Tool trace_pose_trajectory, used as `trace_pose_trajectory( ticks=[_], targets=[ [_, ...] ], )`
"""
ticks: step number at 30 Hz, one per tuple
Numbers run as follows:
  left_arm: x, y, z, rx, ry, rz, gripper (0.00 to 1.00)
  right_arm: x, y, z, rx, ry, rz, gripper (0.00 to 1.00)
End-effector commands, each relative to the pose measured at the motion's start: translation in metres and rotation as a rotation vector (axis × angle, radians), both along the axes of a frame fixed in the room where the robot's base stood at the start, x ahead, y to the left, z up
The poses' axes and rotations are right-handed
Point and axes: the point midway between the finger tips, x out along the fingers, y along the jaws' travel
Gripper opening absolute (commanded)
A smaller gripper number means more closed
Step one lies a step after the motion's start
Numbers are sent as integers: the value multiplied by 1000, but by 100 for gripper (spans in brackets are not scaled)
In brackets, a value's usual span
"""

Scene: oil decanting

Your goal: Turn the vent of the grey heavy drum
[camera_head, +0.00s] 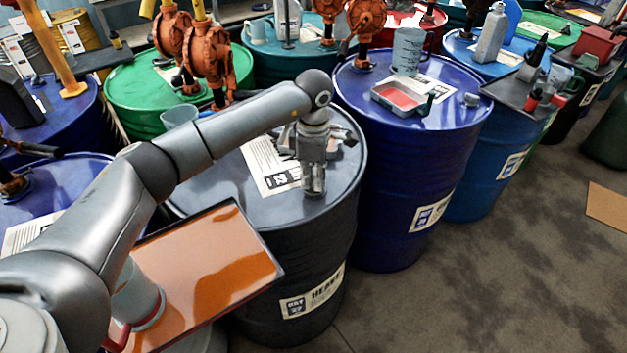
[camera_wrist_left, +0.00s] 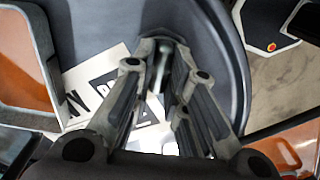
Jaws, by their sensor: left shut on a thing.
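The grey heavy drum (camera_head: 290,240) stands upright in the middle of the head view, with a "HEAVY" label on its side and a paper sheet on its lid. My left gripper (camera_head: 314,188) points down at the lid's near part. In the left wrist view my left gripper (camera_wrist_left: 167,50) has its fingers close together around a small grey piece, the vent (camera_wrist_left: 162,68), of which only a sliver shows between them. The fingers hide most of the vent, and in the head view it is hidden. My right gripper is in neither view.
A tray with orange liquid (camera_head: 205,268) is in front of the drum at lower left, with a grey vessel (camera_head: 137,297) beside or on it. A blue drum (camera_head: 405,185) stands close on the right. Bare floor (camera_head: 470,285) lies at lower right.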

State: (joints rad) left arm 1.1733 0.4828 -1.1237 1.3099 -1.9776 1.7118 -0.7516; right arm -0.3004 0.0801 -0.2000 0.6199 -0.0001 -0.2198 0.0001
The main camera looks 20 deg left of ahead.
Motion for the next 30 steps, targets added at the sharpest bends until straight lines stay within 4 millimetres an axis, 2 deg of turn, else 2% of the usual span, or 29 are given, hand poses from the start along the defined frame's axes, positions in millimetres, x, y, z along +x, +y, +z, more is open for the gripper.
trace_pose_trajectory(
  ticks=[18, 30],
  targets=[
    [0, 1, -1, 1, -3, 583, 0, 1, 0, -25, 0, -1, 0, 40],
    [0, 0, 1, 0, -4, 864, 0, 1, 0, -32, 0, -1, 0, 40]
  ],
)
